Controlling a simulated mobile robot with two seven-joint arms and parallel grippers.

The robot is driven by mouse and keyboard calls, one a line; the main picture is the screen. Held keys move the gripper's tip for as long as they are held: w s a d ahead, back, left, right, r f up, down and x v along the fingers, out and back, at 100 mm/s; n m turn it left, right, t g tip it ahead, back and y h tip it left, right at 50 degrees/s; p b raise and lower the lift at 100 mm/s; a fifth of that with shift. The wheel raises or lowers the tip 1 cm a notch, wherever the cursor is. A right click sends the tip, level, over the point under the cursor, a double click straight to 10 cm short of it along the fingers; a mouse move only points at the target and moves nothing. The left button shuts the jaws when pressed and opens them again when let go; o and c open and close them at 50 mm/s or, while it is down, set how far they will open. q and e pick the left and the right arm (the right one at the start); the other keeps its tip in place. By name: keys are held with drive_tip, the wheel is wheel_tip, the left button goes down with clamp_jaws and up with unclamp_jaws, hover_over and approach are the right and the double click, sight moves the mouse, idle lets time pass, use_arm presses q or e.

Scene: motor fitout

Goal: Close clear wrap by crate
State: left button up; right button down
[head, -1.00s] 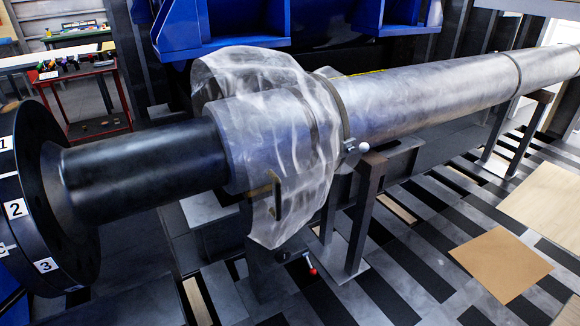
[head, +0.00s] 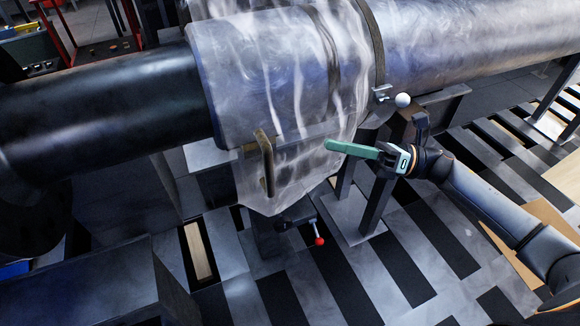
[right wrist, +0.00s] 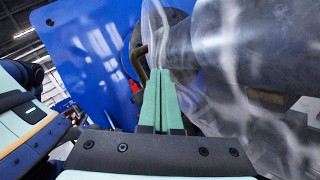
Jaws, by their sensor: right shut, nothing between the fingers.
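The clear wrap (head: 290,60) is draped over the big metal shaft, and its loose flap hangs down on the near side. A dark upright handle (head: 265,163) sits on the flap's lower left part. My right gripper (head: 330,145), with green fingers, is shut and empty. In the head view its fingertips point left, to the right of the handle and over the flap's lower right edge. In the right wrist view the shut fingers (right wrist: 158,95) point at the wrap (right wrist: 225,60), and the handle (right wrist: 138,62) shows just beyond the tips. Contact with the wrap cannot be told.
The shaft (head: 470,40) runs across on steel stands (head: 385,180). A white ball knob (head: 403,100) on a clamp stands above my right gripper. A red-tipped lever (head: 319,241) is below the flap. Striped floor lies underneath. No crate is clearly identifiable.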

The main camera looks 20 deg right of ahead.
drive_tip(key=s+d+r+n+g+b, duration=0.15)
drive_tip(key=d+n+g, duration=0.3)
drive_tip(key=n, duration=0.45)
use_arm(q)
drive_tip(key=p, duration=0.2)
drive_tip(key=a+p, duration=0.1)
drive_tip(key=p, duration=0.1)
drive_tip(key=shift+s+a+r+p, duration=0.2)
drive_tip(key=shift+a+r+p, duration=0.1)
drive_tip(key=shift+r, duration=0.1)
use_arm(e)
drive_tip(key=a+g+h, duration=0.1)
drive_tip(key=a, duration=1.3)
drive_tip(key=shift+w+a+r, duration=0.2)
drive_tip(key=shift+w+r, duration=0.15)
drive_tip(key=shift+r, duration=0.05)
use_arm(q)
drive_tip(key=shift+d, duration=0.1)
